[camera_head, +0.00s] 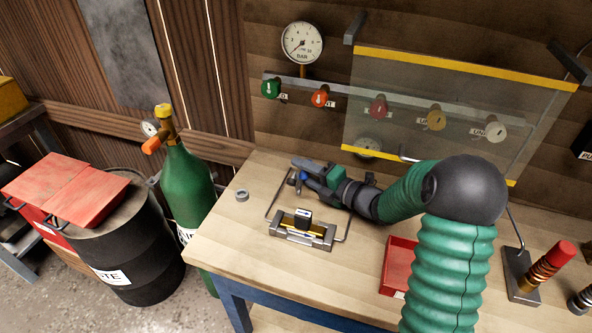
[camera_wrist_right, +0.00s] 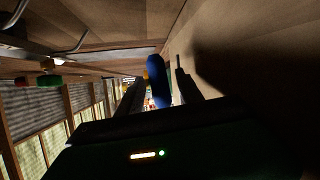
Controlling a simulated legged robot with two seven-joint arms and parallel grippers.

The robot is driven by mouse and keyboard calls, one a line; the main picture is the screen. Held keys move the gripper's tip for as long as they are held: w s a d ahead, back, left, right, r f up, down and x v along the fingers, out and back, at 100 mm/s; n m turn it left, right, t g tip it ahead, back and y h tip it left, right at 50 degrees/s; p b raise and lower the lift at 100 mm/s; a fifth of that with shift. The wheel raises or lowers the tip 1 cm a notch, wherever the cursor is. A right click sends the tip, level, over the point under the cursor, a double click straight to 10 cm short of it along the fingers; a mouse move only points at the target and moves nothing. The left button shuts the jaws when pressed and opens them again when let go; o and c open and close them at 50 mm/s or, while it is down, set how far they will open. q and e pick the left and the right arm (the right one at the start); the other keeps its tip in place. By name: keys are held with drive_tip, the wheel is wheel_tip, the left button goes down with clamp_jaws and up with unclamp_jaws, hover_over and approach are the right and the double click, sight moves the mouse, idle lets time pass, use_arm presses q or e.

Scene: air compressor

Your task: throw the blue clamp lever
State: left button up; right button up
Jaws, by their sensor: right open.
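The blue clamp lever (camera_head: 305,177) shows as a small blue piece at my right gripper (camera_head: 298,174) in the camera_head view. In the right wrist view a blue rounded piece, the lever (camera_wrist_right: 156,80), stands between the two dark fingers of my right gripper (camera_wrist_right: 158,92). The gripper is open around it; I cannot tell whether either finger touches it. A metal clamp fixture (camera_head: 301,234) with a yellow strip and a dark block lies on the bench in front of the gripper. The gripper hides part of the lever and its mount. My left gripper is not in view.
The wooden bench (camera_head: 228,250) is bare at its front left, apart from a small grey ring (camera_head: 242,195). A red tray (camera_head: 397,265) sits beside my right arm. A clear yellow-edged panel (camera_head: 440,100) covers several valve knobs behind. A green gas cylinder (camera_head: 187,190) stands left.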

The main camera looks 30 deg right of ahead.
drive_tip(key=shift+w+d+f, duration=0.1)
drive_tip(key=shift+w+f, duration=0.1)
drive_tip(key=shift+w, duration=0.45)
drive_tip(key=shift+w+d+f, duration=0.1)
drive_tip(key=shift+w+f, duration=0.05)
drive_tip(key=shift+w, duration=0.45)
drive_tip(key=shift+a+r, duration=0.1)
drive_tip(key=shift+a, duration=0.4)
drive_tip(key=shift+c, duration=0.6)
drive_tip(key=c, duration=0.7)
clamp_jaws()
drive_tip(key=shift+d, duration=0.25)
